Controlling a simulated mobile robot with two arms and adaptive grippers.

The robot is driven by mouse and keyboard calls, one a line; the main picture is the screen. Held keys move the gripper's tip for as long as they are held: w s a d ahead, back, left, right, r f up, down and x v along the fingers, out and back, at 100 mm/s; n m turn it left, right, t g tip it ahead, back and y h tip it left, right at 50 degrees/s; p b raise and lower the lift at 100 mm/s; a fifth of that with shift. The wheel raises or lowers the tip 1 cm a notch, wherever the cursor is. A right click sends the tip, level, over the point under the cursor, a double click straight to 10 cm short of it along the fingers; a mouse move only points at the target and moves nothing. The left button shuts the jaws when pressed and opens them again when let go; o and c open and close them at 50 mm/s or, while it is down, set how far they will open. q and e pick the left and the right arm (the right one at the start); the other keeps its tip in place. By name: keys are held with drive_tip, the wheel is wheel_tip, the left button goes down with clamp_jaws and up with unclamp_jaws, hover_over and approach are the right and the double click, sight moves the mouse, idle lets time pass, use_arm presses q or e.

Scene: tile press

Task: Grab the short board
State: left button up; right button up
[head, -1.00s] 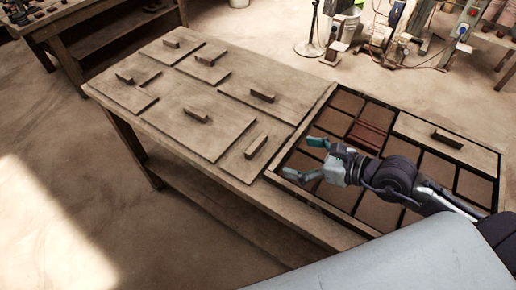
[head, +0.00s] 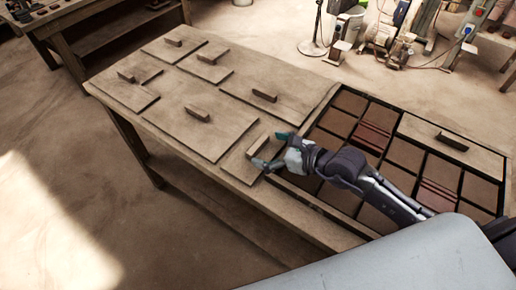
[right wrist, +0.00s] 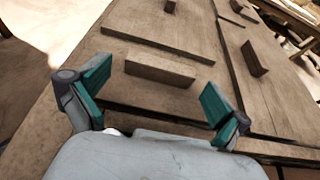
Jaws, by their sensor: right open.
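A short wooden board (head: 238,166) with an upright block handle (head: 257,146) lies on the table's near right part, beside the tile tray. My right gripper (head: 269,149) is open at this board's right side, its fingers pointing toward the handle. In the right wrist view, the handle (right wrist: 160,71) shows between and just beyond the two spread teal fingers, and the board (right wrist: 150,98) lies under it. I cannot tell whether the fingers touch anything. The far right end of the board is partly hidden by the gripper. My left gripper is not in view.
Several other handled boards lie on the table, including a large one (head: 185,127) just left and a small one (head: 206,72) farther back. The tile tray (head: 333,107) holds brown tiles, some reddish, and a long handled board (head: 420,132).

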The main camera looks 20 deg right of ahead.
sight(261, 146)
drive_tip(key=x, duration=0.4)
drive_tip(key=shift+d+r, duration=0.1)
drive_tip(key=c, duration=1)
drive_tip(key=shift+c, duration=0.2)
